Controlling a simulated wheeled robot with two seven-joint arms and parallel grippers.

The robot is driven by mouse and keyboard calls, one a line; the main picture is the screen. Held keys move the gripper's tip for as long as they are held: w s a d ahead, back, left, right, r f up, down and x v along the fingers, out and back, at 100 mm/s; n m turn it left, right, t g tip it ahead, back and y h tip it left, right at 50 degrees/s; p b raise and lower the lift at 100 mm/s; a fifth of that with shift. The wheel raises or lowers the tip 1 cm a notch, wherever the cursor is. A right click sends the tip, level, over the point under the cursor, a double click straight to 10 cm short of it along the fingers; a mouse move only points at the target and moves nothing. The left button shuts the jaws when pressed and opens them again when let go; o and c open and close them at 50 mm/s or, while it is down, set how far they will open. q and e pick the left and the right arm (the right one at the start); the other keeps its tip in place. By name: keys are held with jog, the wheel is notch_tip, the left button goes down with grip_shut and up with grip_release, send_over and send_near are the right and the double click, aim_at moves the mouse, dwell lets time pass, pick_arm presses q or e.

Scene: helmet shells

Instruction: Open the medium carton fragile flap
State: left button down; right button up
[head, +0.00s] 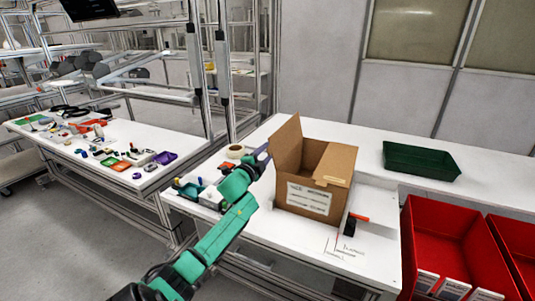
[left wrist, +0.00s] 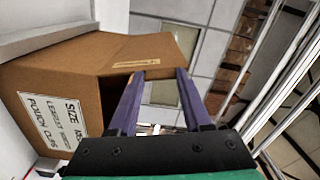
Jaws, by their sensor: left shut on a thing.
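A brown cardboard carton (head: 325,178) stands on the white table with a printed white label on its front. Its left flap (head: 286,145) stands up, leaning outward, and another flap on the right carries a tan strip. My left gripper (head: 263,157) is at the left flap's outer side, shut on the flap. In the left wrist view the purple fingers (left wrist: 160,75) reach the flap (left wrist: 150,50), beside the carton's labelled wall (left wrist: 60,75); the exact contact is hard to see. My right gripper does not show.
A black and red tool (head: 352,224) lies just right of the carton. A dark green tray (head: 420,145) stands behind to the right, red bins (head: 455,250) at the front right. A tape roll (head: 235,151) and small items lie left of the carton.

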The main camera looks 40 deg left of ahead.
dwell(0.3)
pick_arm(q)
jog(key=shift+c, duration=1.6)
grip_release()
jog(key=shift+s+f, duration=0.1)
jog(key=shift+s, duration=0.05)
jog(key=b+v, duration=0.2)
jog(key=v, duration=1.2)
jog(key=shift+s+d, duration=0.15)
